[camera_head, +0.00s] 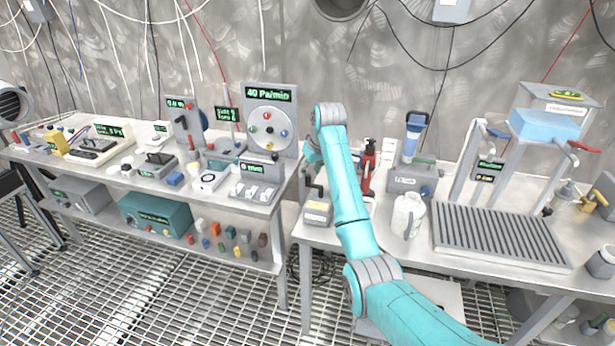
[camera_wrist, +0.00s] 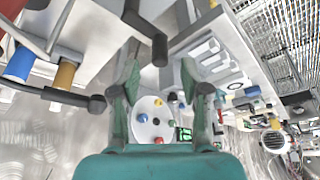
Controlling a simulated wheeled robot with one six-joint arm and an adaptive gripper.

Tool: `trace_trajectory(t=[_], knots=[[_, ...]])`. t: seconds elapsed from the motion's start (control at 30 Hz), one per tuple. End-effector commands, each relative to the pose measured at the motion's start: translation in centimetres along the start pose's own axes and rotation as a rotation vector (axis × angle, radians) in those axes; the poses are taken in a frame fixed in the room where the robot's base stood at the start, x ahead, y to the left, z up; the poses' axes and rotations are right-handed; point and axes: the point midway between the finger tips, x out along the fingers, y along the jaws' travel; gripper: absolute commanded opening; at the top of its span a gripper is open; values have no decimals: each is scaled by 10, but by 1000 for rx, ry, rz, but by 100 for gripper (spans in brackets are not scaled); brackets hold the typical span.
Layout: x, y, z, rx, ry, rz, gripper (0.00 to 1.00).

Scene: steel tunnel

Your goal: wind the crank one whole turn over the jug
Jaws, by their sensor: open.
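A small grey box (camera_head: 317,212) with a pale label stands at the left end of the right bench. A dark crank (camera_head: 313,188) rises from its top. A dark bent crank arm with a knob (camera_wrist: 159,48) hangs at the top middle of the wrist view, just beyond my fingertips. My gripper (camera_wrist: 160,70) is open, its two fingers apart with nothing between them. In the head view my gripper (camera_head: 311,160) is above the crank and partly hidden by my arm. A white jug (camera_head: 407,216) stands upright on the bench, right of my forearm, apart from the box.
A red bottle (camera_head: 368,168) stands behind my forearm. A blue-topped device (camera_head: 412,140) is behind the jug, and a ribbed tray (camera_head: 495,238) lies to its right. The left bench holds a dial panel (camera_head: 268,112) and several instruments. A gap separates the benches.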

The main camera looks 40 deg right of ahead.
Motion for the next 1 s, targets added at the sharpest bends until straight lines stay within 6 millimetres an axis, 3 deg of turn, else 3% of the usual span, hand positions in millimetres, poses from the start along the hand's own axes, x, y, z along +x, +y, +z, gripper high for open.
trace_trajectory(t=[0.1, 0.3, 0.67, 0.83, 1.0], knots=[[18, 0, 0, 0, -1, 0, 46], [36, 0, 0, -1, 0, 0, 46], [40, 0, 0, -1, 2, 1, 46], [40, 0, 0, 0, 1, 1, 3], [40, 0, 0, 0, 1, 1, 0]])
